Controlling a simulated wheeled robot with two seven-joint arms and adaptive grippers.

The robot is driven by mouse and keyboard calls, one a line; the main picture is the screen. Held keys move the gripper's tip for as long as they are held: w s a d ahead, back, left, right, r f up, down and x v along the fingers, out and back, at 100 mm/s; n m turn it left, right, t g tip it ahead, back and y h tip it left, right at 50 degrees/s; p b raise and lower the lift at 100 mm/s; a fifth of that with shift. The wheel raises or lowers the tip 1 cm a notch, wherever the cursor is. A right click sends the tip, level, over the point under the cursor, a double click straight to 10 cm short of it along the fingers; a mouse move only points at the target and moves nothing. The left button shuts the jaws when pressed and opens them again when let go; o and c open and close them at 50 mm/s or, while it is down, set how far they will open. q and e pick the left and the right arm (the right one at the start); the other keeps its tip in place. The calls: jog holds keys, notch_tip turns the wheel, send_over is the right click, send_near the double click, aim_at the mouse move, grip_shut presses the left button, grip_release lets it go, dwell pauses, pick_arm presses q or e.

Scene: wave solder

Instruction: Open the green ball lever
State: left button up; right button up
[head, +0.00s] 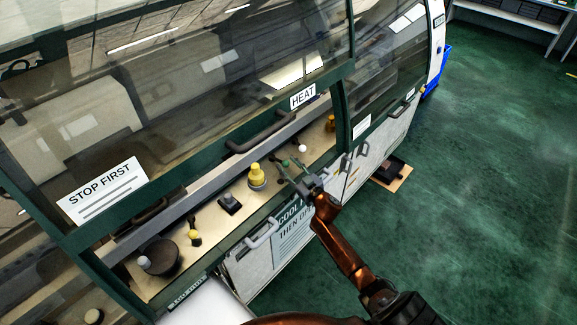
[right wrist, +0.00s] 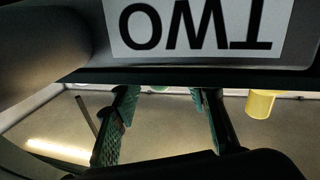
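My right gripper (head: 287,172) reaches over the tan control ledge at the machine's front. A small green ball (head: 285,163) shows right at its fingertips in the head view, partly covered by the fingers. In the right wrist view the two fingers with green pads (right wrist: 165,118) stand apart, with nothing clearly held between them. A small pale green round shape (right wrist: 160,88) shows beyond and between them, mostly cut off by the dark edge above. I cannot tell whether a finger touches the lever. My left gripper is not in view.
A yellow knob (head: 256,176) stands left of the gripper; a white ball (head: 302,148) is close by on its right. A black switch (head: 230,203) and a dark round knob (head: 160,257) lie further left. A handle (head: 262,235) juts from the front panel. Open green floor (head: 480,190) lies right.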

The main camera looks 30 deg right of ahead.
jog(key=shift+s, duration=0.1)
jog(key=shift+s+f, duration=0.1)
jog(key=shift+s, duration=0.2)
jog(key=s, duration=1.1)
jog(key=shift+d, duration=0.2)
jog(key=shift+s, duration=0.1)
